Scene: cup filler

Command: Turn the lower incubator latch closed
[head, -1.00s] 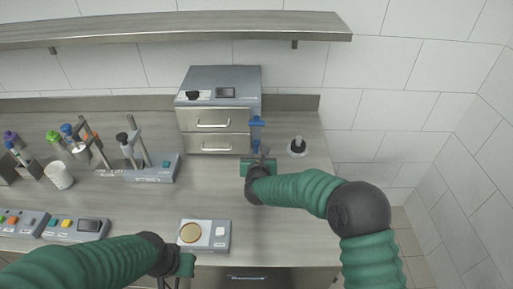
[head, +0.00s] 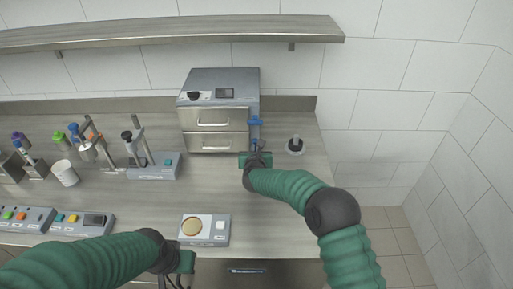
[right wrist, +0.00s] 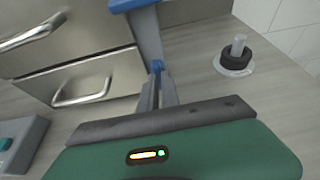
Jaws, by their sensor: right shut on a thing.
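The incubator (head: 218,78) is a grey box with two steel drawers, at the back of the bench. Its blue upper latch (head: 256,121) is at the right edge of the front and shows at the top of the right wrist view (right wrist: 130,4). My right gripper (head: 256,150) is in front of the lower drawer's right edge. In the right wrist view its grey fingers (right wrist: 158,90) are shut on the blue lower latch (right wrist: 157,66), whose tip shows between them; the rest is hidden. My left gripper (head: 178,280) is low in the head view, its fingertips unclear.
A white-based dark knob-like item (head: 295,146) stands right of the incubator. A grey stand device (head: 155,168) is to the left. A scale-like box with a round dish (head: 204,231) lies at the front. The bench between is clear.

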